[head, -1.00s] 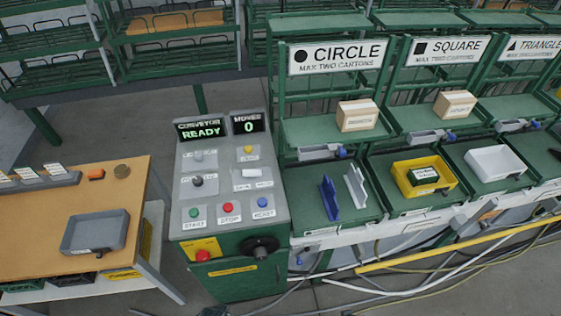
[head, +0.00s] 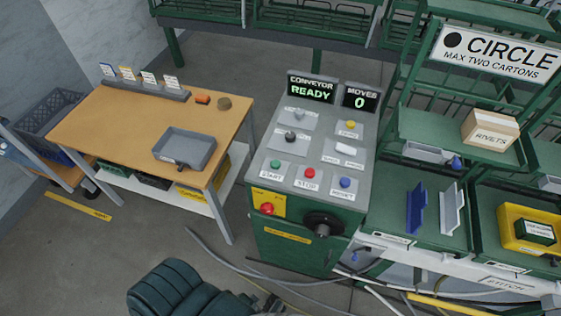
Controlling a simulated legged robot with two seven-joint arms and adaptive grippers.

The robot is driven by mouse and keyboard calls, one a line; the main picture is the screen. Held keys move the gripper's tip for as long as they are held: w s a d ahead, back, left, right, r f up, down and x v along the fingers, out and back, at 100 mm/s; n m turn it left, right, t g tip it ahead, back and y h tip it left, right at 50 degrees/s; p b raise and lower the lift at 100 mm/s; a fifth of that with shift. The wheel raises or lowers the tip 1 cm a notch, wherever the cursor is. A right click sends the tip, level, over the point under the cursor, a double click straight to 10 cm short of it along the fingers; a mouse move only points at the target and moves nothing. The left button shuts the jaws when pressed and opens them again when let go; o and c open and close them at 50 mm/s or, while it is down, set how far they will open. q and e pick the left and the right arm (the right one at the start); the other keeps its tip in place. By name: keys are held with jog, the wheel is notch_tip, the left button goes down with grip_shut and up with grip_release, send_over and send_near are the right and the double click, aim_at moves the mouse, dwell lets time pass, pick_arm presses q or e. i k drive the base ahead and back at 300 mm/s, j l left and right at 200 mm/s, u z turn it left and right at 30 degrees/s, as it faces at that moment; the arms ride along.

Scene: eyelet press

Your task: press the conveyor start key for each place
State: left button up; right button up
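The conveyor control console (head: 325,150) stands in the middle of the head view. Its displays read CONVEYOR READY (head: 311,88) and MOVES 0 (head: 360,98). The green START key (head: 275,164) is at the left of the lower row, beside the red STOP key (head: 310,173) and the blue RESET key (head: 345,183). A CIRCLE place (head: 495,55) with a sign "max two cartons" is at the right, with a RIVETS carton (head: 490,130) on its upper shelf. Neither gripper is in view.
A wooden table (head: 120,120) with a grey tray (head: 184,148) and several upright cards is at the left. Cables and a yellow pipe (head: 440,303) run along the floor at the lower right. Floor shows between table and console.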

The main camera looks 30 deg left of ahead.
aim_at(275, 164)
jog(key=j+u, duration=0.45)
jog(key=j, duration=1.1)
jog(key=i, duration=0.05)
